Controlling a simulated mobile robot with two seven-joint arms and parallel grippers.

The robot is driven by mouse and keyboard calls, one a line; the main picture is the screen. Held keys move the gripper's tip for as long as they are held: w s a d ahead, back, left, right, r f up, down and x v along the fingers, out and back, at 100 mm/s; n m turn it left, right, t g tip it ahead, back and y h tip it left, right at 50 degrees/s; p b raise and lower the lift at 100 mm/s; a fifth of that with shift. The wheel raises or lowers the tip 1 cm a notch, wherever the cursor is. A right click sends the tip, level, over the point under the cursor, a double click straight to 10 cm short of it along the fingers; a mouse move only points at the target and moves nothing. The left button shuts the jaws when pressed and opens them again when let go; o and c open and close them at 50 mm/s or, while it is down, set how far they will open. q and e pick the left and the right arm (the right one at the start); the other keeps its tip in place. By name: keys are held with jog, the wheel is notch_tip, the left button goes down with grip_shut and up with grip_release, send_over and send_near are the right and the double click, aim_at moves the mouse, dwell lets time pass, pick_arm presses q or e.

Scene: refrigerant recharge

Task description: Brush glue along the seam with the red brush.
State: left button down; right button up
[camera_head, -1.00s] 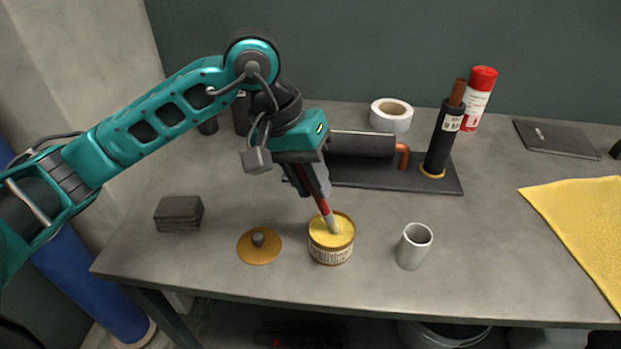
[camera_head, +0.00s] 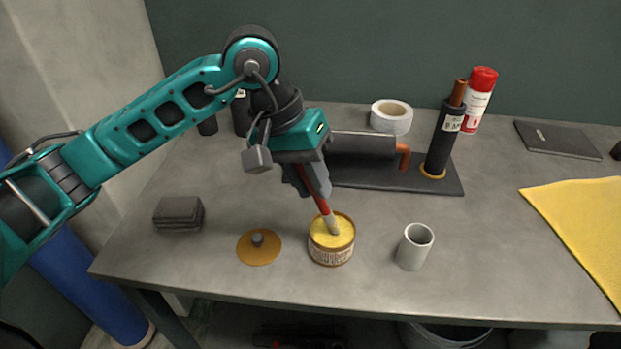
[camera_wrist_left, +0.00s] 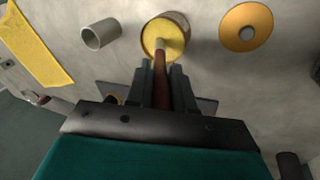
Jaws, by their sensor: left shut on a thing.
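My left gripper (camera_head: 312,186) is shut on the red brush (camera_head: 322,204), whose handle slants down to the right. The brush's pale lower end is in the open glue tin (camera_head: 331,252), at the yellow glue (camera_head: 322,238); its very tip is hidden in the glue. The left wrist view also shows the brush (camera_wrist_left: 161,69) reaching from the fingers into the tin (camera_wrist_left: 178,22). Behind the gripper, a black insulated pipe (camera_head: 365,144) lies on a dark base (camera_head: 400,182), with an upright insulated piece (camera_head: 443,140) at its right. I cannot make out the seam. My right gripper is not in view.
The tin's lid (camera_head: 259,250) lies left of the tin, and a grey cup (camera_head: 414,248) stands to its right. Dark blocks (camera_head: 179,213), a tape roll (camera_head: 391,117), a red-capped can (camera_head: 478,99), a notebook (camera_head: 557,139) and a yellow cloth (camera_head: 585,225) are farther out.

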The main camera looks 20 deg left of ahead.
pick_arm(q)
jog(key=shift+s+f, duration=0.1)
jog(key=shift+f, duration=0.05)
jog(key=shift+r+p, duration=1.55)
jog(key=shift+r, duration=2.05)
